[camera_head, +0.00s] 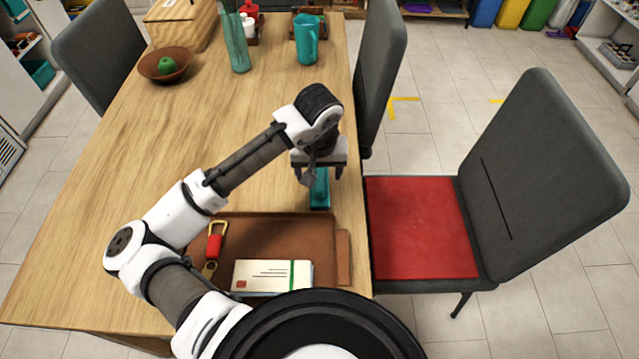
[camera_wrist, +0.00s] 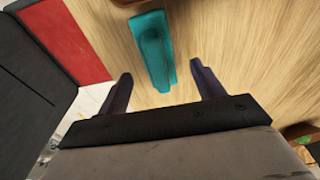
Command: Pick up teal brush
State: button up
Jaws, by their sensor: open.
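The teal brush (camera_head: 320,190) lies on the wooden table near its right edge, just beyond a brown tray. My gripper (camera_head: 322,174) is above the brush and hides part of it in the head view. In the wrist view the whole teal brush (camera_wrist: 153,50) shows, lying lengthwise ahead of the fingers. My gripper (camera_wrist: 160,88) is open there, one finger on each side of the brush's near end. Nothing is held between the fingers. How high the fingers are above the brush is hard to tell.
The brown tray (camera_head: 290,236) holds a red-tagged key fob (camera_head: 214,246) and a white envelope (camera_head: 262,274). A teal pitcher (camera_head: 307,40), a glass bottle (camera_head: 234,42) and a bowl (camera_head: 150,66) stand farther back. A red-seated chair (camera_head: 420,225) is close on the right.

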aim_at(319, 177)
jog(key=shift+w+d+f+p, duration=0.1)
jog(key=shift+w+f+p, duration=0.05)
jog(key=shift+f, duration=0.75)
jog(key=shift+w+f+p, duration=0.1)
jog(key=shift+f+p, duration=0.05)
jog(key=shift+f, duration=0.7)
jog(key=c, duration=1.1)
